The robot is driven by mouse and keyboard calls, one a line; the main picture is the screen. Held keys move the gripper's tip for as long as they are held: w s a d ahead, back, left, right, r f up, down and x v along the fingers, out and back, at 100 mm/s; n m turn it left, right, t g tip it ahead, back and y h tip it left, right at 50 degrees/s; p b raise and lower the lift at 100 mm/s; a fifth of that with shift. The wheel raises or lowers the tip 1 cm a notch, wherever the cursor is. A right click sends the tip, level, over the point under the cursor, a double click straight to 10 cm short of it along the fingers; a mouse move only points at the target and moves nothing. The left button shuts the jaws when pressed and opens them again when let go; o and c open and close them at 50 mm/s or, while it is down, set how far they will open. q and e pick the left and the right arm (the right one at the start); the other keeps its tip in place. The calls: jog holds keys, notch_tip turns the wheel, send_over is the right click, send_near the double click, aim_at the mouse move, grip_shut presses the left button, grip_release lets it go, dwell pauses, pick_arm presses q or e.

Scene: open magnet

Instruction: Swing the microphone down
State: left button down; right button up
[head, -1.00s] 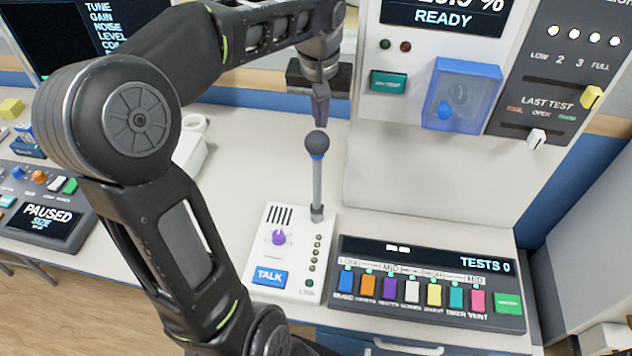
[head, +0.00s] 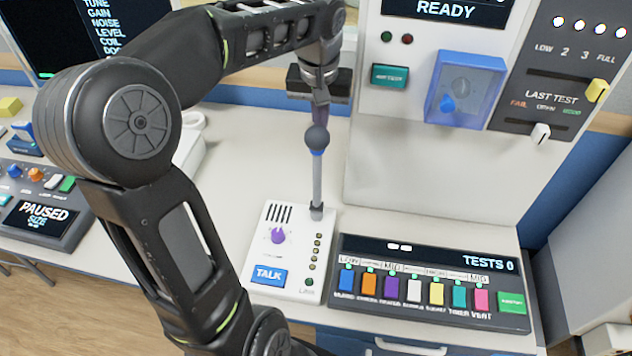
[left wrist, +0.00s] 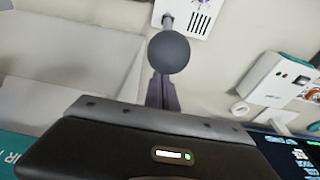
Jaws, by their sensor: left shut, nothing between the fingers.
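The microphone (head: 317,138) has a dark ball head with a blue ring on a grey stalk. The stalk stands close to upright on a white talk panel (head: 285,290) with a blue TALK button and a purple knob. My left gripper (head: 319,118) is shut and empty, its fingertips just above or behind the ball in the head view. In the left wrist view the ball (left wrist: 169,52) covers part of the closed fingers (left wrist: 161,92); I cannot tell whether they touch it. My right gripper is not in view.
A button console (head: 430,285) sits right of the talk panel. A tall white cabinet with a blue clear cover (head: 465,88) rises behind. A control panel reading PAUSED (head: 40,215) is at the left. The counter left of the talk panel is mostly clear.

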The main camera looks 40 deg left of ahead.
aim_at(316, 136)
pick_arm(q)
jog(key=shift+f, duration=0.5)
jog(key=shift+s+d+f+b, duration=0.1)
jog(key=shift+s+d+b, duration=0.4)
jog(key=shift+s, duration=0.3)
jog(key=shift+s+d+f+b, duration=0.1)
jog(key=shift+s+d+b, duration=0.25)
jog(key=shift+s+b, duration=0.3)
jog(key=shift+s+d+f+b, duration=0.1)
jog(key=shift+s+d+b, duration=0.35)
jog(key=shift+s, duration=0.45)
jog(key=shift+s+d+f+b, duration=0.3)
jog(key=shift+s+d+b, duration=0.15)
jog(key=shift+s, duration=0.3)
jog(key=shift+s+d+f+b, duration=0.35)
jog(key=shift+s+b, duration=0.25)
jog(key=shift+s, duration=0.1)
jog(key=shift+s+d+f+b, duration=0.3)
jog(key=shift+s+d+b, duration=0.15)
jog(key=shift+s, duration=0.3)
jog(key=shift+f, duration=0.15)
